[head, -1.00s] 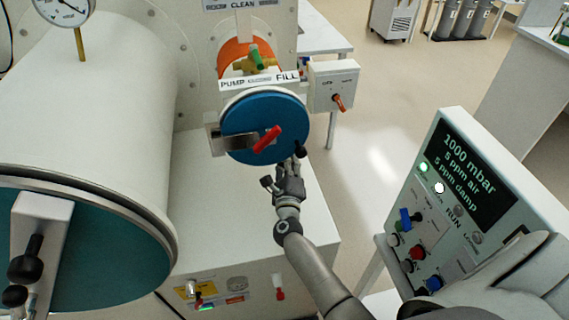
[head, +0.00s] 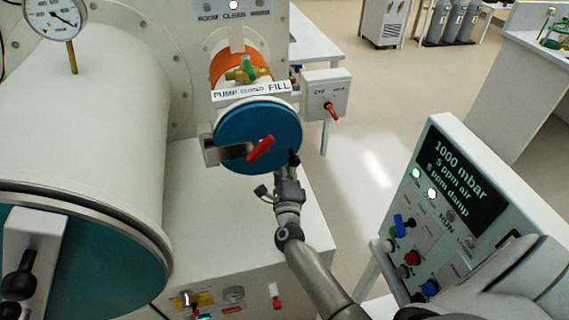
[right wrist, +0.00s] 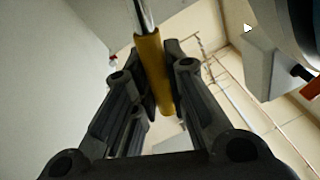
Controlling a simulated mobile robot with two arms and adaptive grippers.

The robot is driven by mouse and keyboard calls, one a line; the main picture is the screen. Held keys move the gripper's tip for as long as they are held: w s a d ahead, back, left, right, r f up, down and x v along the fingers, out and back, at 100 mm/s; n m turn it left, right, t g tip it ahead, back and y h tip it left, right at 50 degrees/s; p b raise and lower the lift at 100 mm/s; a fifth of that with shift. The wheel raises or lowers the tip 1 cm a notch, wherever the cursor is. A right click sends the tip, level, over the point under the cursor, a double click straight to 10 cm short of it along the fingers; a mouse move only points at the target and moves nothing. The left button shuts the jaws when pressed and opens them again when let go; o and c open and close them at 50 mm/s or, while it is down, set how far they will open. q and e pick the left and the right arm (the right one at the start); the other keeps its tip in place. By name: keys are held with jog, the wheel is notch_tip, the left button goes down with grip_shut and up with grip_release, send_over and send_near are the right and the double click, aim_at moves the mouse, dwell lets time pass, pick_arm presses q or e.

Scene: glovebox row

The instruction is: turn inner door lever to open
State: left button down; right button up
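A lever with a yellow grip on a shiny metal rod (right wrist: 152,75) shows in the right wrist view. My right gripper (right wrist: 155,85) has its fingers on both sides of this yellow grip, close against it. In the head view my right gripper (head: 289,172) is in front of the lower right of a round blue door (head: 283,125), and it hides the yellow grip. The blue door has a red lever (head: 261,148) slanting across its front, clear of the gripper. The door looks shut. My left gripper is not in view.
A valve box (head: 327,95) with an orange handle stands right of the blue door. A large cylinder with a teal door (head: 90,255) fills the left. A control panel (head: 455,190) reading 1000 mbar stands at right. Open floor lies between.

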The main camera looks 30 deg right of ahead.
jog(key=o, duration=0.5)
jog(key=shift+c, duration=0.2)
jog(key=v, duration=1.2)
